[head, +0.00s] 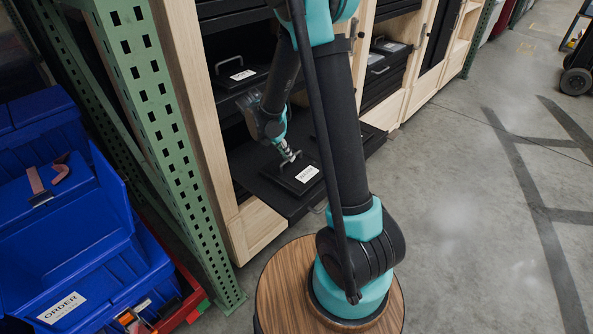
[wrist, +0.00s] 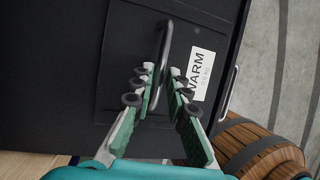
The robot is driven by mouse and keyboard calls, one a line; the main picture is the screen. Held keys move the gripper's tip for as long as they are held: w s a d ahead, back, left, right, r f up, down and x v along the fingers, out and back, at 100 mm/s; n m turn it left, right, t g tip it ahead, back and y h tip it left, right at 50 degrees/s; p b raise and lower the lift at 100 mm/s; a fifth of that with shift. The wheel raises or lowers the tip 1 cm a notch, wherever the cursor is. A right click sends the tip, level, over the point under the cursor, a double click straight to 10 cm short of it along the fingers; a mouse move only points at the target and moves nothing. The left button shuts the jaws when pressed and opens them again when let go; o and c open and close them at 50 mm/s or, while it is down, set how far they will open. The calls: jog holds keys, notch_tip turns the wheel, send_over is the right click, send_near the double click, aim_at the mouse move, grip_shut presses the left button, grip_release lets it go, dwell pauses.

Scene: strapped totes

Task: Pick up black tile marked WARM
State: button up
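The black tile marked WARM (wrist: 122,55) lies flat on a black pulled-out drawer (wrist: 60,100). It has a white label (wrist: 201,73) and a raised dark handle (wrist: 165,40). In the head view the tile (head: 293,184) sits at the drawer's middle, its label too small to read. My gripper (wrist: 161,71) is open, with its green-padded fingers on either side of the handle. The handle shows between the fingertips, with no clear grip on it. In the head view my gripper (head: 290,158) is over the tile's far edge. My arm hides part of the drawer.
Another labelled black tile with a handle (head: 243,75) lies on the shelf above. A green perforated post (head: 165,120) and blue totes (head: 60,225) stand at left, one marked ORDER. Wooden cabinet frames (head: 187,80) flank the drawer. Open grey floor (head: 460,220) lies right.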

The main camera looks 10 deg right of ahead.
aim_at(297, 165)
jog(key=shift+x, duration=1.5)
grip_shut()
